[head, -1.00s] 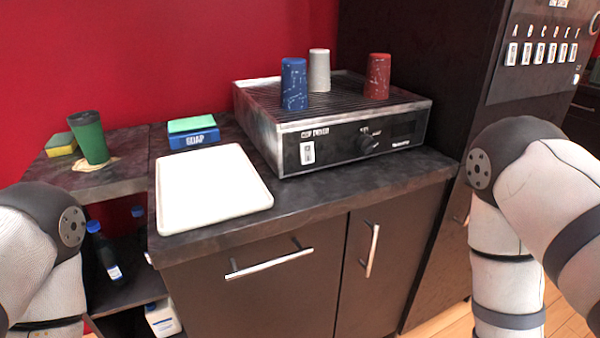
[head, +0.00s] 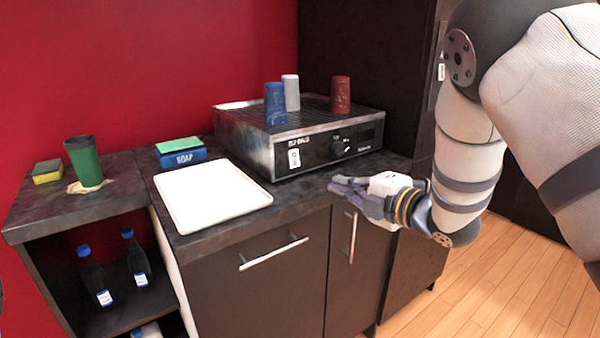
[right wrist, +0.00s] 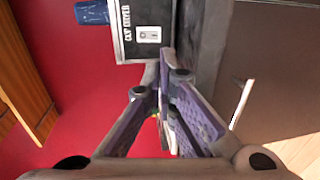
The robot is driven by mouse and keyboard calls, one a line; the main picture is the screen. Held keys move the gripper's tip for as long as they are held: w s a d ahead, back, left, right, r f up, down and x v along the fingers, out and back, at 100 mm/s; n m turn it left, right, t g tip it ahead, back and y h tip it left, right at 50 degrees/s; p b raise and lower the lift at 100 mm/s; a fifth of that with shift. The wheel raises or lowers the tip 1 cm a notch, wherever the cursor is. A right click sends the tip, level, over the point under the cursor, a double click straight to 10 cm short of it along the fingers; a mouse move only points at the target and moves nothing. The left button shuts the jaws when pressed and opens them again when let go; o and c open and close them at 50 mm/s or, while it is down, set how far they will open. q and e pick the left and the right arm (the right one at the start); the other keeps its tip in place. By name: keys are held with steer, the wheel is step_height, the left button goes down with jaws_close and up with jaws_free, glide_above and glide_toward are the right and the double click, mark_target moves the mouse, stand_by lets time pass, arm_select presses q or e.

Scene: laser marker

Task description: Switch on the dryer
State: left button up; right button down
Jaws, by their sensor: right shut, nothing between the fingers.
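The cup dryer (head: 262,152) is a metal box with a ribbed top and a black front panel, on the dark counter. Its white rocker switch (head: 294,158) is at the left of the front panel, and a black knob (head: 337,148) is to its right. In the right wrist view the dryer panel (right wrist: 130,50) and the switch (right wrist: 149,34) show beyond the fingers. My right gripper (head: 335,186) is shut and empty in front of the counter edge, below and right of the switch, apart from it. My left gripper is out of view.
Blue (head: 275,104), white (head: 291,93) and red (head: 341,95) cups stand upside down on the dryer. A white tray (head: 212,195) lies left of it. A soap box (head: 181,153), green cup (head: 84,162) and sponge (head: 47,172) are farther left. Cabinet handles (head: 273,251) stick out below.

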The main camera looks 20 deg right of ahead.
mark_target(295, 167)
steer(key=x, duration=0.4)
steer(key=b+x, duration=0.1)
steer(key=x, duration=0.4)
steer(key=b+x, duration=0.1)
steer(key=x, duration=0.3)
steer(key=shift+w+a+f, duration=0.1)
steer(key=shift+f, duration=0.2)
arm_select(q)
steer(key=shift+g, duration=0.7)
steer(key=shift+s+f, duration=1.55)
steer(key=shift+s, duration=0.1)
arm_select(e)
steer(key=shift+w+a+r, duration=0.1)
steer(key=shift+w+r, duration=0.1)
steer(key=shift+w, duration=0.15)
